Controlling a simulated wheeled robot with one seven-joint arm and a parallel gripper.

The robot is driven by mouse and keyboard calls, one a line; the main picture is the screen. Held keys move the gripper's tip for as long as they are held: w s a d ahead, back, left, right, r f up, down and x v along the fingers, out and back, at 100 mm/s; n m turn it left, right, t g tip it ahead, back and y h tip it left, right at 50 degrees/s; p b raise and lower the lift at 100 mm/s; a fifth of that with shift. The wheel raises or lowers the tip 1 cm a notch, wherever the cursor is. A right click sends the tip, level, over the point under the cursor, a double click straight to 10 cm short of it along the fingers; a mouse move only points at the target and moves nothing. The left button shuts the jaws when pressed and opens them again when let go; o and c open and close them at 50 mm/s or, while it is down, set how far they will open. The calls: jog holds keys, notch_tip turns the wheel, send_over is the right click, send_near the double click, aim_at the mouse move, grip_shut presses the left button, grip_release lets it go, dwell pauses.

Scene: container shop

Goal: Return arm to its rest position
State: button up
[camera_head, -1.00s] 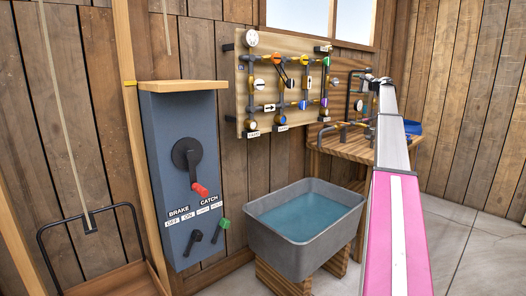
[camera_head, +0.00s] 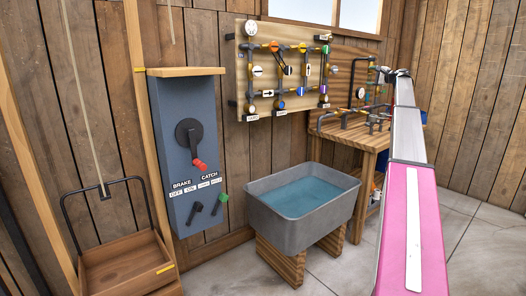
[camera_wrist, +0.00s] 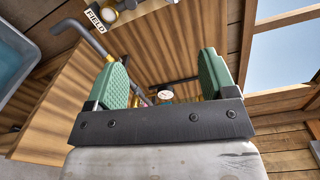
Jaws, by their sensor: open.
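My arm, pink and grey, reaches away from me on the right side of the head view. Its far end, with my gripper (camera_head: 392,73), is in front of the wooden bench at the back. In the wrist view my gripper (camera_wrist: 168,85) shows two green pads held wide apart with nothing between them. A small round gauge shows in the background between the pads.
A grey basin of water (camera_head: 302,222) stands on wooden blocks left of my arm. A pipe board (camera_head: 262,85) hangs above it. A blue-grey lever panel (camera_head: 190,105) and a wooden tray (camera_head: 125,262) are at left. The wooden bench (camera_head: 345,139) stands behind. Floor at right is clear.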

jog(key=s+a+f+n+g+h, duration=0.1)
jog(key=s+a+f+n+g, duration=0.1)
jog(key=s+a+f, duration=0.9)
jog(key=s+a+f+n+g+h, duration=0.1)
jog(key=s+a+f+g+h, duration=0.15)
jog(key=a+f, duration=0.95)
jog(key=s+a+f+n+g+h, duration=0.2)
jog(key=s+a+f, duration=0.45)
jog(key=f, duration=1.25)
jog(key=s+a+f+n+g, duration=0.1)
jog(key=s+a+f+g, duration=0.1)
jog(key=s+f, duration=0.35)
jog(key=s+a+f+n+g, duration=0.1)
jog(key=s+a+f, duration=0.25)
jog(key=s, duration=0.35)
jog(key=s+a+f+n+g+h, duration=0.1)
jog(key=s+f, duration=0.3)
jog(key=s, duration=0.6)
jog(key=s+a+f+n+g+h, duration=0.2)
jog(key=s+f, duration=0.3)
jog(key=s, duration=0.5)
jog(key=s+a+f+n+g+h, duration=0.1)
jog(key=s+f, duration=0.4)
jog(key=s, duration=0.6)
jog(key=shift+a+n+h, duration=0.75)
jog(key=shift+a+n, duration=0.1)
jog(key=shift+n, duration=0.05)
jog(key=shift+w+f+g, duration=0.1)
jog(key=shift+g, duration=0.15)
